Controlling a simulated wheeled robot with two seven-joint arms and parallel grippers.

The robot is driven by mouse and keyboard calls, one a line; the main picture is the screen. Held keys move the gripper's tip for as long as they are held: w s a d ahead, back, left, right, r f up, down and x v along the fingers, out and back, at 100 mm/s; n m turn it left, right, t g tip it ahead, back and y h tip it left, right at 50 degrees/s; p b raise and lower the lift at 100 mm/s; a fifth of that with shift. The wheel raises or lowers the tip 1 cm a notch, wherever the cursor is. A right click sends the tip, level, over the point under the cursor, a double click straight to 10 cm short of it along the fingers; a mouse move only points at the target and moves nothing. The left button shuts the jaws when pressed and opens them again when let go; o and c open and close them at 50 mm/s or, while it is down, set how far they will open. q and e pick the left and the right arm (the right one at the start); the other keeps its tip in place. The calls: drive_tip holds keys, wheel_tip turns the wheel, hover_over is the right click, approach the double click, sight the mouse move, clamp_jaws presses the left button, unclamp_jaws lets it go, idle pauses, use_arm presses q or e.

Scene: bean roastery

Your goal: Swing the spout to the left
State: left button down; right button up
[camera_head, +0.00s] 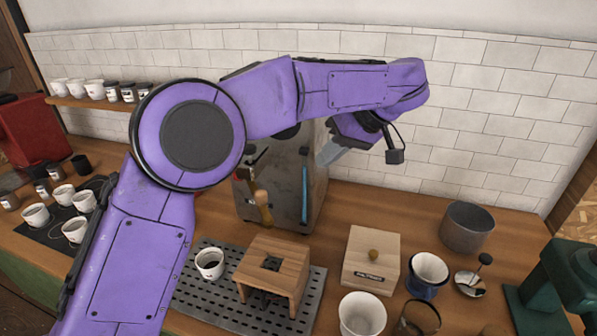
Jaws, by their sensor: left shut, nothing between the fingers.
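A grey metal machine (283,185) stands on the wooden counter against the tiled wall, mostly behind my left arm. A pale grey piece that looks like its spout (331,153) sticks out from its upper right side. My arm and hand hide part of this piece, so I cannot tell its full shape. My left gripper (394,154) is shut and empty. It hangs to the right of the machine and of the pale piece, in front of the wall. I cannot tell whether the hand touches the piece. My right gripper is out of view.
In front of the machine, a wooden stand (272,268) and a small cup (209,263) sit on a perforated tray (225,308). A wooden box (371,260), a grey pot (467,226) and several cups are at the right. More cups and a shelf (110,101) are at the left.

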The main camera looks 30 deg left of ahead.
sight(258, 195)
use_arm(q)
drive_tip(key=s+a+f+p, duration=0.1)
drive_tip(key=s+a+f, duration=0.4)
drive_tip(key=a+f, duration=0.2)
drive_tip(key=shift+s+a+f, duration=0.3)
drive_tip(key=shift+a, duration=0.45)
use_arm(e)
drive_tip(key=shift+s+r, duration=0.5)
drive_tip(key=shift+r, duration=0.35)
use_arm(q)
drive_tip(key=shift+s+d, duration=0.1)
drive_tip(key=shift+s, duration=0.05)
